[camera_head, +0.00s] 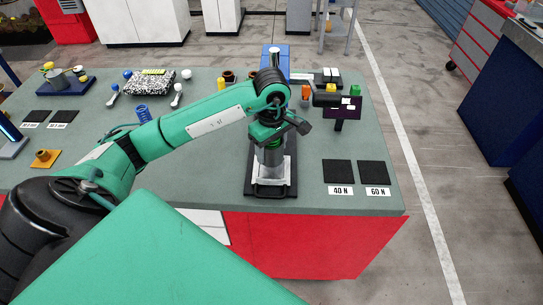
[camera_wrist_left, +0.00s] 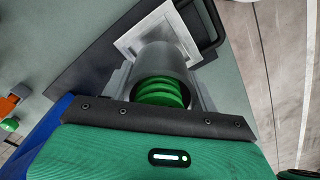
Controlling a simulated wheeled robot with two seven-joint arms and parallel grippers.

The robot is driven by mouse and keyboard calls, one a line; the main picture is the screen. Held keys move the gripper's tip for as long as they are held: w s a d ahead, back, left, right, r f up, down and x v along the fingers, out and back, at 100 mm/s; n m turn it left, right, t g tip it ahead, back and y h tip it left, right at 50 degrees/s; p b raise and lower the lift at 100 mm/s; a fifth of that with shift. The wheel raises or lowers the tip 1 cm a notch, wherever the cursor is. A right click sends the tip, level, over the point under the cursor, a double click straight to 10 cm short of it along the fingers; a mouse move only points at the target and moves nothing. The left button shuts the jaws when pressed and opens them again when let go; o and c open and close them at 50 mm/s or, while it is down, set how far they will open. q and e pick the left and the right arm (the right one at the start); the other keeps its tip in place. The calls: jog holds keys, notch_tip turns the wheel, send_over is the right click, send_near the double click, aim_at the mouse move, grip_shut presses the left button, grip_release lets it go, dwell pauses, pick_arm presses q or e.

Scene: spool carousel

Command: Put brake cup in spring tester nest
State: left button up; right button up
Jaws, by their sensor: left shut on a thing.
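My left gripper (camera_head: 270,146) reaches down at the front middle of the table. It is shut on a grey cup (camera_wrist_left: 165,62), likely the brake cup, with grey fingers on either side of it in the left wrist view. A green coil spring (camera_wrist_left: 160,92) shows inside the cup's mouth. The cup is upright over a pale square plate (camera_head: 282,172) on a black tray (camera_head: 270,190); I cannot tell whether it touches the plate. A blue stand (camera_head: 275,53) behind my gripper may be the spring tester. Its nest cannot be made out. My right gripper is out of view.
Black pads labelled 40 N (camera_head: 338,171) and 60 N (camera_head: 374,172) lie right of the tray. A dark display (camera_head: 342,104) stands behind them. A blue spring (camera_head: 143,114) and a speckled block (camera_head: 150,82) are at the left.

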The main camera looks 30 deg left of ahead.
aim_at(272, 160)
pick_arm(q)
notch_tip(272, 160, down, 4)
jog(key=shift+f+p, duration=0.1)
jog(key=shift+p, duration=0.4)
jog(key=shift+f, duration=0.25)
jog(key=shift+f+b, duration=0.2)
jog(key=shift+b, duration=0.1)
jog(key=o, duration=1)
jog(key=shift+r, duration=0.1)
